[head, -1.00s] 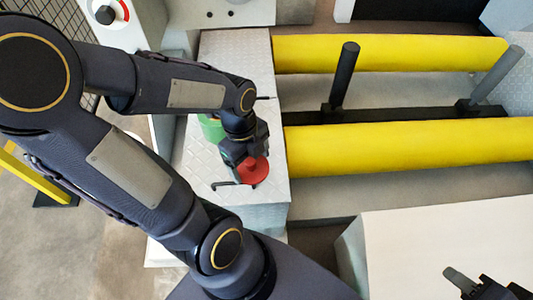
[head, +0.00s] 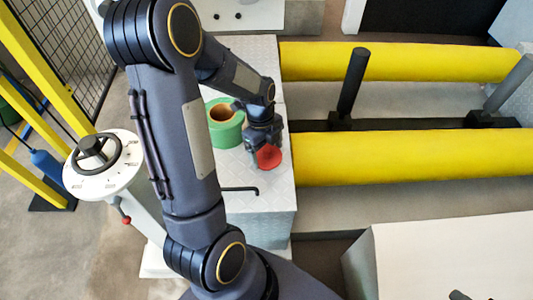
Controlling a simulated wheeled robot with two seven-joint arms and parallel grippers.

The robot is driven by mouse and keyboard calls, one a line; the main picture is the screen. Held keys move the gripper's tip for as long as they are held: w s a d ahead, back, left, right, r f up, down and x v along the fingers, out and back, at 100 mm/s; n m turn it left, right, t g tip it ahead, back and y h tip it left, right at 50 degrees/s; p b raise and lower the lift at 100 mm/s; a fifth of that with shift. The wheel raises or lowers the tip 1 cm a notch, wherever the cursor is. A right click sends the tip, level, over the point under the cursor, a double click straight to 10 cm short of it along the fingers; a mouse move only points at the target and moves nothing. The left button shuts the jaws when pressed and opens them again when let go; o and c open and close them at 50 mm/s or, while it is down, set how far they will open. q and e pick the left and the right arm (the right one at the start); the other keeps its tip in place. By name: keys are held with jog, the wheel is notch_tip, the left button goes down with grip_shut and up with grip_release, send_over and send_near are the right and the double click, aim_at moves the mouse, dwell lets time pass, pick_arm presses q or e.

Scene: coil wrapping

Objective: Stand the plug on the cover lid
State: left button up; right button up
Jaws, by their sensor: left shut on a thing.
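The red plug (head: 269,158) is between the fingers of my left gripper (head: 263,146), which is shut on it. The gripper points down over the tread-plate cover lid (head: 268,210), near its right edge. The fingers and wrist hide part of the plug, and I cannot tell whether it touches the lid. Only a small dark tip of my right gripper (head: 459,296) shows at the bottom right edge; its fingers are out of sight.
A green roll (head: 224,125) stands on the lid just left of the plug. A black hex key (head: 241,189) lies nearer. Yellow rollers (head: 400,157) and a dark post (head: 352,83) are to the right.

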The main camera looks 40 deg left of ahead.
pick_arm(q)
jog(key=shift+f, duration=0.4)
jog(key=shift+f, duration=0.1)
jog(key=shift+f, duration=0.15)
jog(key=o, duration=0.9)
jog(key=shift+o, duration=0.2)
jog(key=shift+r, duration=0.2)
